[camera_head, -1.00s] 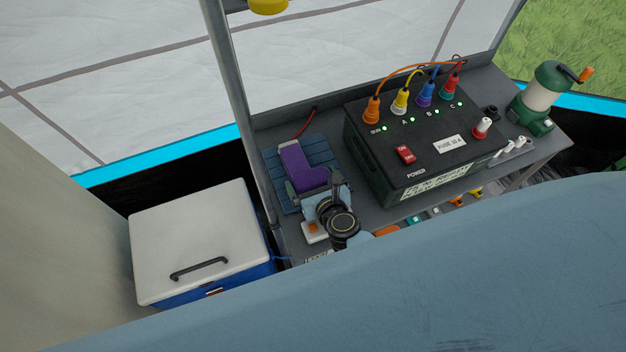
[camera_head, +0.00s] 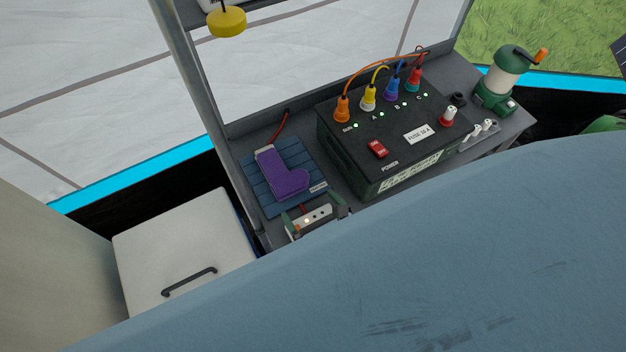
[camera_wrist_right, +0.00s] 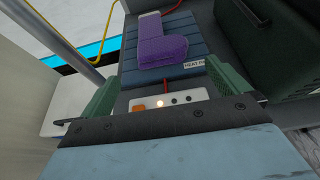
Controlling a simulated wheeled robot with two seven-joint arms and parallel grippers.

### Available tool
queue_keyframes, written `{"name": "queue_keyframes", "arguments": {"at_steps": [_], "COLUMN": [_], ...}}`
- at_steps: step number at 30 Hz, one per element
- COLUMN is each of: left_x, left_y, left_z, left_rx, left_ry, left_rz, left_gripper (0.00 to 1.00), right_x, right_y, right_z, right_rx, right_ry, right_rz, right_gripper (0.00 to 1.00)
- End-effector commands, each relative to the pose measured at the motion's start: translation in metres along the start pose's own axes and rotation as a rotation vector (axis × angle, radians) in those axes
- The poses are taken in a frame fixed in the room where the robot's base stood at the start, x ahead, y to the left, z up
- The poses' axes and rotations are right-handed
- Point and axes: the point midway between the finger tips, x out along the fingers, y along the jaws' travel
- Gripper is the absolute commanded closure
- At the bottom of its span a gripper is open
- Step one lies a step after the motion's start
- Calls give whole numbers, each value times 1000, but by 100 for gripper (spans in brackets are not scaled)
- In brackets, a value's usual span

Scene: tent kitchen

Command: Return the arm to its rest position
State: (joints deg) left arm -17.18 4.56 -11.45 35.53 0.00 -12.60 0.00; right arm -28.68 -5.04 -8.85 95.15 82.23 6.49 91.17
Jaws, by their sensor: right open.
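My right gripper (camera_head: 314,208) is open and empty in the head view, low at the near side of the bench; most of its arm hides the foreground. In the right wrist view its two green fingers (camera_wrist_right: 161,74) stand wide apart. Between and beyond them shows a white switch box (camera_wrist_right: 170,97) with an orange switch and a glowing light. The box (camera_head: 318,215) also shows in the head view. A purple L-shaped piece (camera_head: 282,176) lies on a blue slatted pad (camera_head: 254,184), clear of the fingers. My left gripper is not in view.
A black power box (camera_head: 400,150) with coloured plugs and a red switch stands right of the pad. A white-lidded cooler (camera_head: 180,240) stands at left. A metal post (camera_head: 190,80) rises at the bench's left end.

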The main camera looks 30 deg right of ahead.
Motion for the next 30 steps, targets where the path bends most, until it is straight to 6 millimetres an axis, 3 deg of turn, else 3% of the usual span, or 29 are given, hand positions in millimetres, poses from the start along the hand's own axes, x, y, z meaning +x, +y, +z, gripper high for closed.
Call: {"name": "queue_keyframes", "arguments": {"at_steps": [22,26,30], "left_x": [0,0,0], "left_y": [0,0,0], "left_z": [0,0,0], "left_rx": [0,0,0], "left_ry": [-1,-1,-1], "left_rz": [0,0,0], "left_gripper": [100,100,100], "right_x": [-6,-9,-26], "right_y": [3,20,48], "right_z": [7,34,65], "right_rx": [-48,-319,-872], "right_ry": [-15,-88,-213], "right_rz": [24,147,355], "right_gripper": [0,0,0]}}
